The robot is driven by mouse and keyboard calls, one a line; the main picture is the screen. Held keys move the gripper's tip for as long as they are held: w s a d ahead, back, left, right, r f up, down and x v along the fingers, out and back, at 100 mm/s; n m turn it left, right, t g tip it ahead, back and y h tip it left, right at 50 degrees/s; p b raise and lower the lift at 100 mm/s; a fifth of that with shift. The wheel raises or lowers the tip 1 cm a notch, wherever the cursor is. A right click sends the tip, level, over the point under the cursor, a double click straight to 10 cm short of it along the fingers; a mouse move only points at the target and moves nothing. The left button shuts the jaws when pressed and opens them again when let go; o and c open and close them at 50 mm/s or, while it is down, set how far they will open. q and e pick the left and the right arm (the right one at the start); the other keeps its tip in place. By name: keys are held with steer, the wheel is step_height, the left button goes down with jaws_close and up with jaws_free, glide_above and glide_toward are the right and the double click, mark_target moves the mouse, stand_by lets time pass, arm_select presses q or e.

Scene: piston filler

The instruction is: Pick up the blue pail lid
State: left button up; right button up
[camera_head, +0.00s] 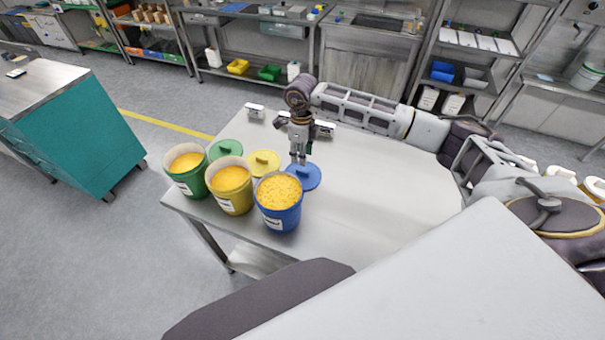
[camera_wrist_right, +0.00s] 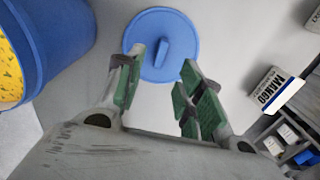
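The blue pail lid (camera_head: 309,178) lies flat on the steel table, just behind the blue pail (camera_head: 279,204). In the right wrist view the round lid (camera_wrist_right: 150,28) shows its raised bar handle in the middle. My right gripper (camera_head: 298,157) points down at the lid from above. In the right wrist view its green-padded fingers (camera_wrist_right: 158,82) are apart with nothing between them, and the lid handle lies beyond the fingertips. The blue pail (camera_wrist_right: 50,45) stands to the left there, full of yellow pieces. My left gripper is not in view.
A yellow pail (camera_head: 233,187) and a green pail (camera_head: 187,170) stand left of the blue pail, with a yellow lid (camera_head: 262,161) and a green lid (camera_head: 225,148) behind them. Small label signs (camera_head: 254,110) stand at the table's back edge. The table's right part (camera_head: 390,190) is clear.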

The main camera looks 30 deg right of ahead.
mark_target(302, 170)
steer(key=shift+f, duration=1.4)
steer(key=shift+f, duration=0.15)
steer(key=shift+d+f+p, duration=0.1)
steer(key=shift+f+p, duration=0.8)
steer(key=shift+f, duration=1.55)
steer(key=shift+c, duration=0.3)
jaws_close()
